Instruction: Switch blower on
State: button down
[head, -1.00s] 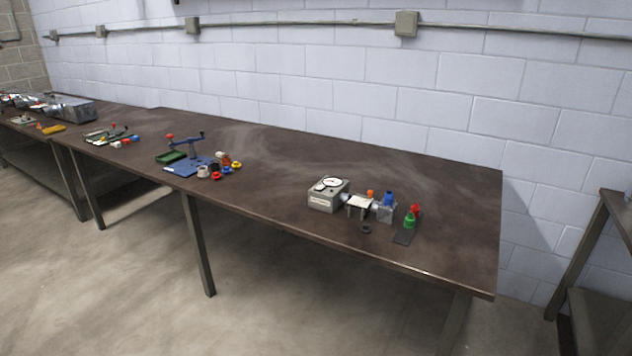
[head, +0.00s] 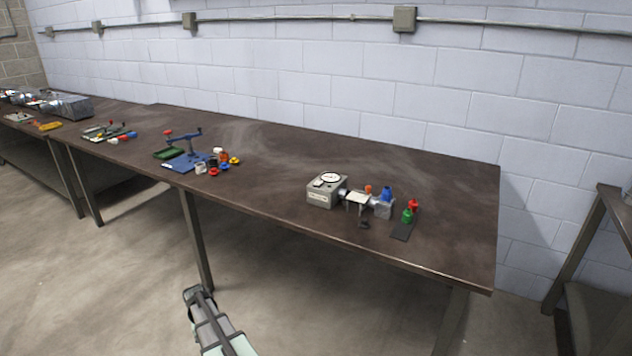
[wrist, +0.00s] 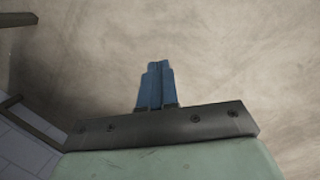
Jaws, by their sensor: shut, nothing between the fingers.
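A grey box with a round white dial (head: 327,190) stands on the right part of the long table. Beside it are a small white-topped stand (head: 357,198) and a clear block with a blue top (head: 384,204). To their right a dark plate (head: 402,230) carries a green knob (head: 407,216) and a red knob (head: 412,205). I cannot tell which of these is the blower or its switch. My gripper (wrist: 157,68) is shut and empty in the wrist view, with bare floor behind it. My arm shows low in the head view, in front of the table and away from these things.
The long brown table (head: 270,170) has bare room in its middle and at its far right. A blue stand (head: 187,160) with several coloured pieces is left of centre. More items lie farther left. A second table (head: 610,215) stands at the right edge.

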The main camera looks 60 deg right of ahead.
jog(key=w+d+r+m+t, duration=0.1)
jog(key=w+d+r+m, duration=0.15)
jog(key=d+r, duration=0.45)
jog(key=w+d+r+m, duration=0.1)
jog(key=w+d+r, duration=0.2)
jog(key=d+r, duration=0.5)
notch_tip(320, 180, up, 39)
jog(key=m+t+h, duration=0.2)
jog(key=m+h, duration=0.2)
jog(key=m, duration=0.3)
send_over(317, 182)
jog(key=a, duration=0.4)
jog(key=shift+s+f, duration=0.15)
jog(key=x, duration=0.8)
jog(key=a+x, duration=0.1)
jog(key=x, duration=0.3)
jog(key=shift+s+f, duration=0.2)
jog(key=shift+f, duration=0.95)
